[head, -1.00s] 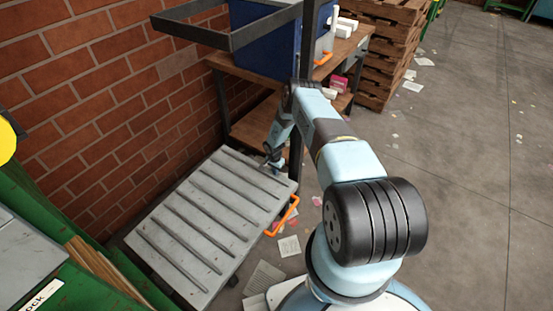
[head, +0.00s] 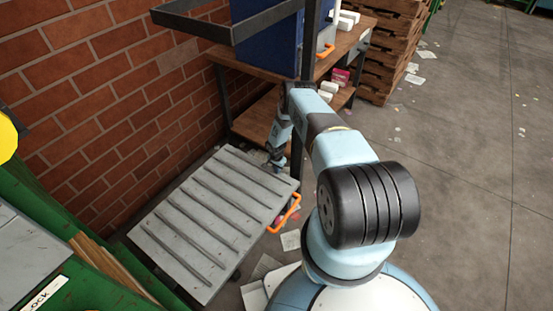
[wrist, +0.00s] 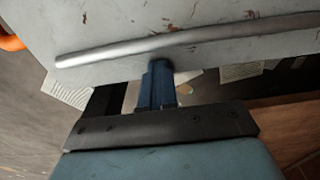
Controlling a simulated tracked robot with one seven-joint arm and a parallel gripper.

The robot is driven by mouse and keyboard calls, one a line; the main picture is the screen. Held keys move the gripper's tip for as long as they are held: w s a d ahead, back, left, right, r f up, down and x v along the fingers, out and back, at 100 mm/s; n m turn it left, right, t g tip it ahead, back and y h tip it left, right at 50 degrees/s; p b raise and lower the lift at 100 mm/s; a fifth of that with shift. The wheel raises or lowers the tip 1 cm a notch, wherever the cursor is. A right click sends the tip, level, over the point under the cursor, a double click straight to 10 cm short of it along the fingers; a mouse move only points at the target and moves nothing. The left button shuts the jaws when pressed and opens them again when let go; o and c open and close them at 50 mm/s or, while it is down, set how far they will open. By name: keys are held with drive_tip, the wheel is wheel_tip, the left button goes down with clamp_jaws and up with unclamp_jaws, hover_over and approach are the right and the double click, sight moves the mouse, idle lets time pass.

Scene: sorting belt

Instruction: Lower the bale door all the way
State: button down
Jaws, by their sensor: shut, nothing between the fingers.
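The bale door (head: 215,215) is a grey ribbed panel in the head view. It is swung far out from the green baler and looks close to flat, though its exact tilt is hard to judge. An orange handle (head: 290,216) is on its right edge. My gripper (head: 277,165) is at the door's far right edge, away from the handle. In the wrist view the blue fingers (wrist: 158,85) are together and empty, with their tips at the grey door's edge near a metal rib (wrist: 185,40). I cannot tell whether they touch it.
The green baler body (head: 75,265) is at lower left and a brick wall (head: 95,90) behind. A wooden bench (head: 262,78) with a blue bin (head: 268,40) stands beyond a dark upright post. Papers (head: 290,240) lie on the floor. Open floor is to the right.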

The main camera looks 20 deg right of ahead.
drive_tip(key=shift+w+d+r, duration=0.1)
drive_tip(key=shift+d, duration=0.3)
wheel_tip(320, 180, up, 14)
drive_tip(key=shift+a, duration=0.4)
drive_tip(key=shift+f, duration=0.2)
